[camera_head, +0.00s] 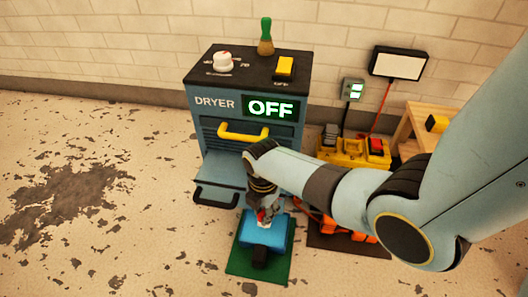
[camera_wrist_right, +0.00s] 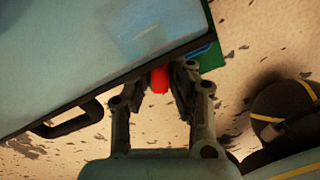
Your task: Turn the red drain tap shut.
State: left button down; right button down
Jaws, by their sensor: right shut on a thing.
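The red drain tap (camera_wrist_right: 160,80) shows in the right wrist view as a small red piece between the two fingers of my right gripper (camera_wrist_right: 160,88). The gripper is shut on it. In the head view my right gripper (camera_head: 264,213) is low in front of the dryer (camera_head: 240,150), with a little red showing at its fingers. It is above a blue container (camera_head: 270,238) on a green mat (camera_head: 243,262). The fingers hide most of the tap, and I cannot tell how far it is turned. My left gripper is not in view.
The dryer's display (camera_head: 271,108) reads OFF. A light blue panel (camera_head: 218,168) juts out over a black handle (camera_head: 216,196), left of my gripper. A yellow battery station (camera_head: 350,155) and a wooden table (camera_head: 418,122) stand right. The floor at left is clear.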

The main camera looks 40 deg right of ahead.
jog(key=shift+w+r+m+p, duration=0.1)
jog(key=shift+m+p, duration=0.55)
jog(key=shift+m, duration=0.55)
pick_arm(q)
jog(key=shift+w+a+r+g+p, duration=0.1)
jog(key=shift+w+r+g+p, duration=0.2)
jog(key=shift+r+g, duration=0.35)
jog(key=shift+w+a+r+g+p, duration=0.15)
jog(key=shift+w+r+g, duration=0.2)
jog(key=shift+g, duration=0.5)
pick_arm(e)
jog(key=shift+m, duration=1.5)
jog(key=c, duration=1.2)
grip_release()
jog(key=shift+c, duration=0.2)
jog(key=shift+w, duration=0.1)
